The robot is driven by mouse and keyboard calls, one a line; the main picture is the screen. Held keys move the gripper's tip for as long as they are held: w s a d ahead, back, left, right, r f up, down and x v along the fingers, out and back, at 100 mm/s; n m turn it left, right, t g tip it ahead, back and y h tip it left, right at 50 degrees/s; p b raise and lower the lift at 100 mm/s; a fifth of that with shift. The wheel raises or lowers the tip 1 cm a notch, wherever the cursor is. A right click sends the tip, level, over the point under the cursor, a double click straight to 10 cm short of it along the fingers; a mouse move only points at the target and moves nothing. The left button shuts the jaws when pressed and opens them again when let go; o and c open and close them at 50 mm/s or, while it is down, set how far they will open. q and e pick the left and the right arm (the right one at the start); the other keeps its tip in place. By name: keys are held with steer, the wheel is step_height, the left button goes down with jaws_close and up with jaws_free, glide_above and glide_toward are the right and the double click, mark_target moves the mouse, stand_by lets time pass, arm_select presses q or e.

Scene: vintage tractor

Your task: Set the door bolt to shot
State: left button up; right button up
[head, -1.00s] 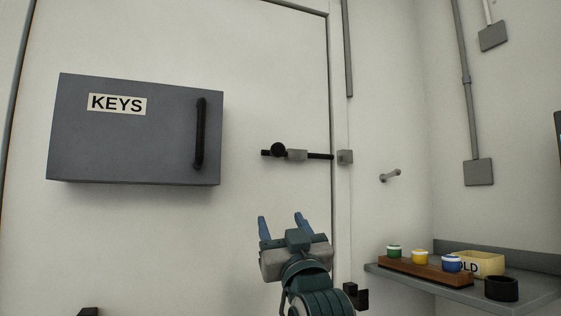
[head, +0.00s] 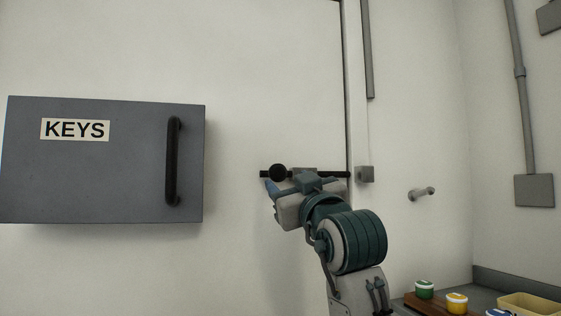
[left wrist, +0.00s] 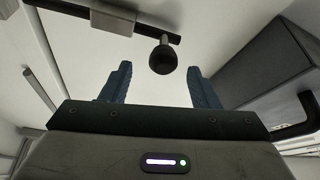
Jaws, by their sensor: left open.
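The door bolt is a dark horizontal bar (head: 335,174) in a grey bracket, with a round black knob (head: 278,172) near its left end. Its right end stops just short of the grey keeper block (head: 366,174) on the frame. My left gripper (head: 270,187) is at the bolt, just below the knob, and hides part of the bar and bracket. In the left wrist view the two blue fingers (left wrist: 159,72) are open, with the knob (left wrist: 162,56) in the gap between them, near the tips. I see no contact. My right gripper is out of view.
A grey KEYS box (head: 100,165) with a dark handle (head: 172,160) sticks out left of the bolt. A peg (head: 421,194) is on the wall to the right. A shelf with paint pots (head: 457,303) is at lower right.

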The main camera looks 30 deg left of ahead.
mark_target(279, 173)
arm_select(q)
steer(key=x, duration=0.1)
steer(key=p+x, duration=0.1)
steer(key=x, duration=0.3)
steer(key=shift+s+a+r+p, duration=0.1)
steer(key=shift+s+r+p, duration=0.15)
steer(key=shift+s+p, duration=0.2)
steer(key=shift+w+a, duration=0.35)
steer(key=shift+w, duration=0.15)
steer(key=shift+s, duration=0.1)
steer(key=shift+c, duration=1)
jaws_close()
